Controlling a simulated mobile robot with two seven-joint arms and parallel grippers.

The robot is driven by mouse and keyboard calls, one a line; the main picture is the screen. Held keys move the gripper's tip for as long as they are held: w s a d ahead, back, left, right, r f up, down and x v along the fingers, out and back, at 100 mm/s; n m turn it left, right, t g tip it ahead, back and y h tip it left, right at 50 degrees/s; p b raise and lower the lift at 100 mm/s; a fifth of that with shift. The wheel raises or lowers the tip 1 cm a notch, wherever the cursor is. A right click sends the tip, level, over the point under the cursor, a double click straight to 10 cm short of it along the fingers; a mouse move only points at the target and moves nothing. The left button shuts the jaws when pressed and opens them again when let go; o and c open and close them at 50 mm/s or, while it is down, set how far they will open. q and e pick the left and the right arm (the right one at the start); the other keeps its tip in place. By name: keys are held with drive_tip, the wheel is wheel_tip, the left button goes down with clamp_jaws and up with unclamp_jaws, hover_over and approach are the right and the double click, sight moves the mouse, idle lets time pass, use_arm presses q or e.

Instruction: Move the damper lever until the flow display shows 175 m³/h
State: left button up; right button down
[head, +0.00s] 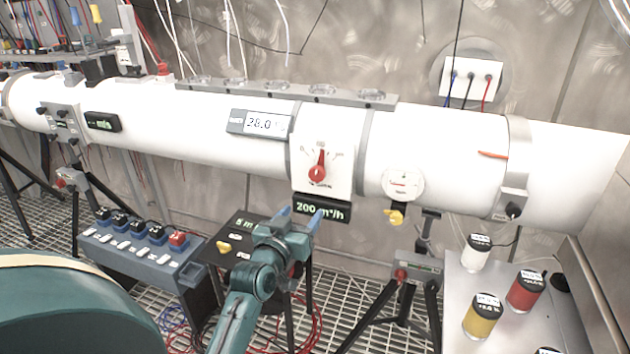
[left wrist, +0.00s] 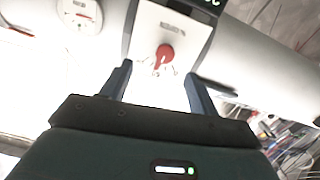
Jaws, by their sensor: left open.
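The red damper lever (head: 318,167) sits on a white dial plate on the front of the white tunnel pipe, and it points about straight up in the head view. The flow display (head: 321,209) just below the plate reads 200 m³/h. My left gripper (head: 299,217) is open and empty, below and in front of the display. In the left wrist view the damper lever (left wrist: 165,54) shows beyond the gap between the fingers of my left gripper (left wrist: 158,85), apart from them. My right gripper is not in view.
Another display (head: 260,123) on the pipe reads about 28.0. A round gauge with a yellow knob (head: 395,216) sits right of the plate. A blue-grey switch box (head: 140,250) stands at lower left. Lidded jars (head: 524,291) stand on a table at right.

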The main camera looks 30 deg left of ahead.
sight(316, 176)
use_arm(q)
drive_tip(key=shift+n+y, duration=0.3)
drive_tip(key=shift+n, duration=0.1)
drive_tip(key=x, duration=0.4)
drive_tip(key=a+r+x, duration=0.1)
drive_tip(key=x, duration=0.4)
drive_tip(key=r+x, duration=0.1)
drive_tip(key=x, duration=0.4)
drive_tip(key=shift+a, duration=0.25)
drive_tip(key=shift+s, duration=0.1)
drive_tip(key=c, duration=1)
drive_tip(key=shift+o, duration=0.2)
drive_tip(key=shift+n+p, duration=0.5)
drive_tip(key=shift+n, duration=0.8)
drive_tip(key=o, duration=1)
drive_tip(key=shift+c, duration=0.2)
